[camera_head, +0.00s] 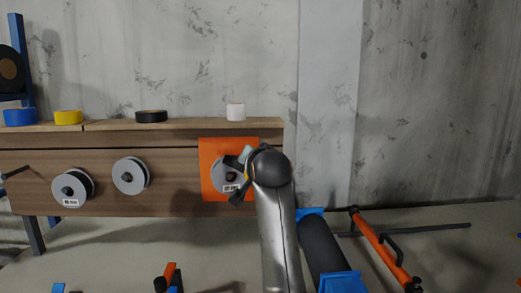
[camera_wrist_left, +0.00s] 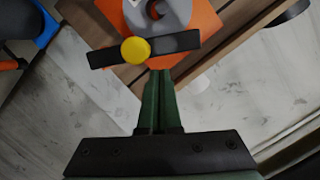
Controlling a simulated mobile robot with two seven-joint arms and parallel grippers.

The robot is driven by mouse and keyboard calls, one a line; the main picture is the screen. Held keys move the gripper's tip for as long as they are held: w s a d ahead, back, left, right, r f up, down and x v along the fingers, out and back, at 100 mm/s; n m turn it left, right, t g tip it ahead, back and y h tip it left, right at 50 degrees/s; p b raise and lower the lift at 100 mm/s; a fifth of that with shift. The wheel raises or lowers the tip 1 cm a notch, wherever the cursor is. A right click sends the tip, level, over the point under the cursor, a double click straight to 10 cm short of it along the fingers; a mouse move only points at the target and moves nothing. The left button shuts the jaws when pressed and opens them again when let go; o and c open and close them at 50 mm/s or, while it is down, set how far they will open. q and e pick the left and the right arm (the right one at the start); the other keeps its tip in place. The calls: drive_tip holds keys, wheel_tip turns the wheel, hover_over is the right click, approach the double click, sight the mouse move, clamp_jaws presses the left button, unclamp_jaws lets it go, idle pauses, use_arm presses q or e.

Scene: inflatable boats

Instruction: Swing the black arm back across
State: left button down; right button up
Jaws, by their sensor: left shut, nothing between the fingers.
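The black arm (camera_wrist_left: 105,58) is a flat bar with a round yellow knob (camera_wrist_left: 135,50) on it. It lies across an orange plate (camera_wrist_left: 203,22) with a grey disc (camera_wrist_left: 178,14). In the head view the orange plate (camera_head: 213,148) is on the wooden panel, and part of the black arm (camera_head: 237,197) shows beside my left wrist. My left gripper (camera_wrist_left: 159,74) has green fingers, closed together and empty. My right gripper is not in view.
The wooden panel (camera_head: 100,157) carries two more grey discs (camera_head: 72,187). Blue, yellow, black and white rolls stand on its top ledge. A dark roller with blue ends (camera_head: 322,245) and an orange bar (camera_head: 380,245) lie at the right. A concrete wall is behind.

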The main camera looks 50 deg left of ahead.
sight(241, 166)
use_arm(q)
drive_tip(key=s+f+n, duration=0.1)
drive_tip(key=s+a+f+n+t+h+p, duration=0.1)
drive_tip(key=n, duration=0.1)
drive_tip(key=shift+a+f+n, duration=0.15)
drive_tip(key=shift+a+n, duration=0.1)
drive_tip(key=shift+n, duration=0.05)
drive_tip(key=shift+s+a+f+n+t+h, duration=0.15)
drive_tip(key=shift+f+n+t+h, duration=0.05)
drive_tip(key=shift+f+n, duration=0.35)
drive_tip(key=shift+s+a+f+n+t+h, duration=0.2)
drive_tip(key=shift+f+n, duration=0.2)
drive_tip(key=shift+n, duration=0.15)
drive_tip(key=shift+p, duration=0.3)
